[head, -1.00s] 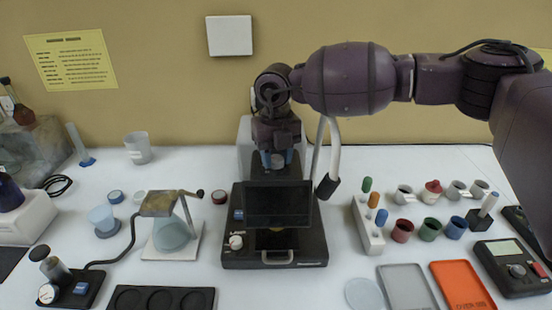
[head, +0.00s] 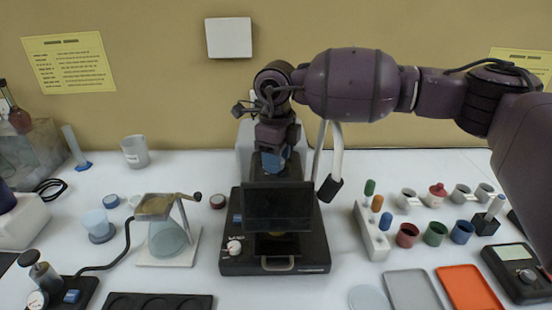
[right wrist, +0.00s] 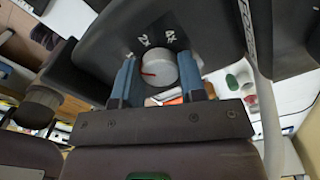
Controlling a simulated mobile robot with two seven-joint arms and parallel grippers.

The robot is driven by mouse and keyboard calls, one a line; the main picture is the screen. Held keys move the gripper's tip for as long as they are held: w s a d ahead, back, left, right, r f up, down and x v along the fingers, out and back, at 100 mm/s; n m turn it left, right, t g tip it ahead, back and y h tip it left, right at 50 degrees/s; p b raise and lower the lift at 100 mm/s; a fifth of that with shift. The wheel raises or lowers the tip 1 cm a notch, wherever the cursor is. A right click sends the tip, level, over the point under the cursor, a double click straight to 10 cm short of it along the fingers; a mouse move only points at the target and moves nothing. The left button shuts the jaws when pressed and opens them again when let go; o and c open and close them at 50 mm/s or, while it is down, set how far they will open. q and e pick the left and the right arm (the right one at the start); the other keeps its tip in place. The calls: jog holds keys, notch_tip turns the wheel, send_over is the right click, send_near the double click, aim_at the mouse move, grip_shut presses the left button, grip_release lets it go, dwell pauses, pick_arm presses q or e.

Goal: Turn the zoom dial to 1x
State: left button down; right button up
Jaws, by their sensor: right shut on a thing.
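The black microscope (head: 320,255) stands in the middle of the table, with a dark screen panel (head: 278,207) at its front. My right gripper (head: 273,162) is over the top of the microscope. In the right wrist view the zoom dial (right wrist: 160,67) is a round grey knob with a red pointer line, which points to the left in the picture. The marks 2x and 4x show on the dark housing (right wrist: 190,20) above it. The blue fingers of my right gripper (right wrist: 160,82) are shut on the dial's sides. A 1x mark cannot be made out. My left gripper is out of view.
A white bent lamp arm (head: 333,165) stands close to the right of my gripper. A glass vessel on a stand (head: 168,240) is to the left. A vial rack (head: 370,232), cups, a grey tray (head: 412,290) and an orange tray (head: 468,288) are to the right.

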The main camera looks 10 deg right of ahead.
jog(key=shift+n, duration=0.4)
jog(key=o, duration=0.9)
jog(key=shift+r, duration=0.1)
notch_tip(320, 180, up, 11)
jog(key=shift+f, duration=0.15)
dwell(0.4)
